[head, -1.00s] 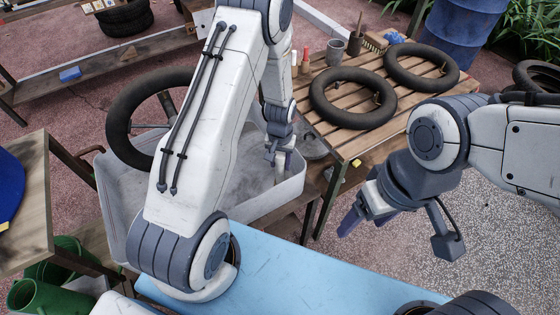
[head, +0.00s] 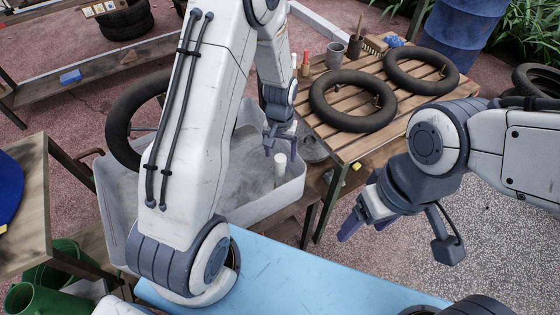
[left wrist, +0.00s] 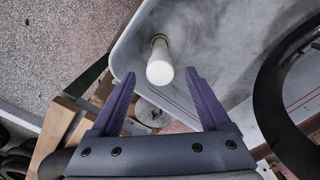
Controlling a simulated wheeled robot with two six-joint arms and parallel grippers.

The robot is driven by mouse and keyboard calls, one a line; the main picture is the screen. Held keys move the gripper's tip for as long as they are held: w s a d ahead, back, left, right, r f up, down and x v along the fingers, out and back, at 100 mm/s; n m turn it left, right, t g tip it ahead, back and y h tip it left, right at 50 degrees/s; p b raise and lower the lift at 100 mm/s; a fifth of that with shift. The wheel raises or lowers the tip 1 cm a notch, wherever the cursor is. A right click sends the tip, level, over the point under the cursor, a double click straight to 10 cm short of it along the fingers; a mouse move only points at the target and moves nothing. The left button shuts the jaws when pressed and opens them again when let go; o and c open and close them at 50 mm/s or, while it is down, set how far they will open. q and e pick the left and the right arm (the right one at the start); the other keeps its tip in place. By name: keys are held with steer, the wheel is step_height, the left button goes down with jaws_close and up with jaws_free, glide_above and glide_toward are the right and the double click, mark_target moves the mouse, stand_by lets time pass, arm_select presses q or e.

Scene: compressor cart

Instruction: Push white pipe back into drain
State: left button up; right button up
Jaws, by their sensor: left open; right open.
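The white pipe (head: 281,168) stands upright in the grey basin (head: 245,205), near its right end. In the left wrist view the pipe (left wrist: 160,66) rises toward the camera from a brownish drain ring (left wrist: 160,40) in the basin floor. My left gripper (head: 280,149) is open and empty just above the pipe's top. In the left wrist view its fingertips (left wrist: 160,76) appear on either side of the pipe, with gaps and no visible contact. My right gripper (head: 360,222) is open and empty, right of the basin, above the gravel.
A slatted wooden table (head: 350,145) with two black tyres (head: 353,100) stands right of the basin. A steering-wheel-like black tyre (head: 125,125) leans at the basin's left back. A blue surface (head: 290,270) lies in front. Green buckets (head: 40,295) stand at lower left.

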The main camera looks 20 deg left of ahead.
arm_select(q)
steer(key=shift+r, duration=1.75)
